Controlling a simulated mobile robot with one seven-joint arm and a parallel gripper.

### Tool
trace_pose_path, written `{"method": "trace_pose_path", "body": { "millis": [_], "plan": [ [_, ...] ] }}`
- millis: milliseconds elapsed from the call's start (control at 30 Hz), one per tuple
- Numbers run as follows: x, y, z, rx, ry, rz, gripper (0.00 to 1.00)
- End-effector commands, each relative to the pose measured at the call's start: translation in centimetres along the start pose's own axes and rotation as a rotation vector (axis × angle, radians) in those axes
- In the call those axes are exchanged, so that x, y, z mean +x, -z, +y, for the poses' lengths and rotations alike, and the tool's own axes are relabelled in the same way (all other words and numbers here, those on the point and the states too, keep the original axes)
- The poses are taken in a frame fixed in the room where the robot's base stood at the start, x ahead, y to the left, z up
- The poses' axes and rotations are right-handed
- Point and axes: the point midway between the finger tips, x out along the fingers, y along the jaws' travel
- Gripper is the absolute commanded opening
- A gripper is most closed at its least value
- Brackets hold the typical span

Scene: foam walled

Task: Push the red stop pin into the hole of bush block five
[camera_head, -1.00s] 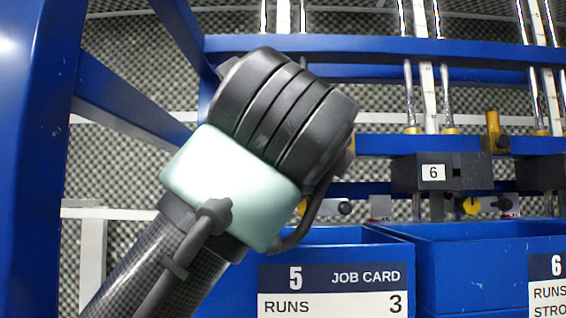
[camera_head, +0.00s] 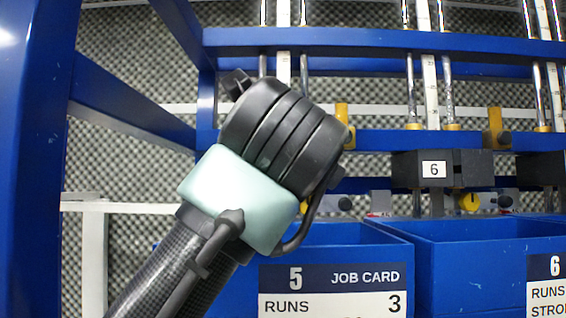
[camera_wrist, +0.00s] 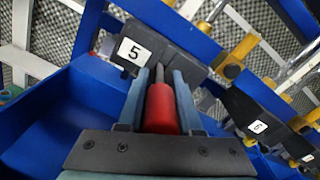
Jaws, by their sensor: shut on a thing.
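In the wrist view the red stop pin (camera_wrist: 161,108) sits between the two blue-grey fingers of my gripper (camera_wrist: 160,75), which is shut on it. The pin's grey tip points away from the camera, toward the lower part of bush block five (camera_wrist: 143,55), a dark block with a white "5" label. Whether the tip is in the hole or just short of it I cannot tell. In the head view my wrist hides block five, the fingers and the pin.
A blue bin with the 5 job card (camera_head: 335,277) stands below, with another blue bin (camera_head: 480,245) to its right. Block six (camera_head: 432,170) is at the right, near a yellow knob (camera_head: 468,202). A blue post (camera_head: 35,150) stands at the left.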

Motion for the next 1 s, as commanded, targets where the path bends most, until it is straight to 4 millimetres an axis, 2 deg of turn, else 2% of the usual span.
{"method": "trace_pose_path", "body": {
  "millis": [900,933,1000],
  "plan": [
    [2.3,-0.1,-0.1,0.000,0.001,-0.001,0.00],
    [2.3,0.0,-0.1,0.000,0.002,-0.001,0.39],
    [2.2,0.0,-0.1,0.000,0.001,-0.001,0.52]
  ]
}}
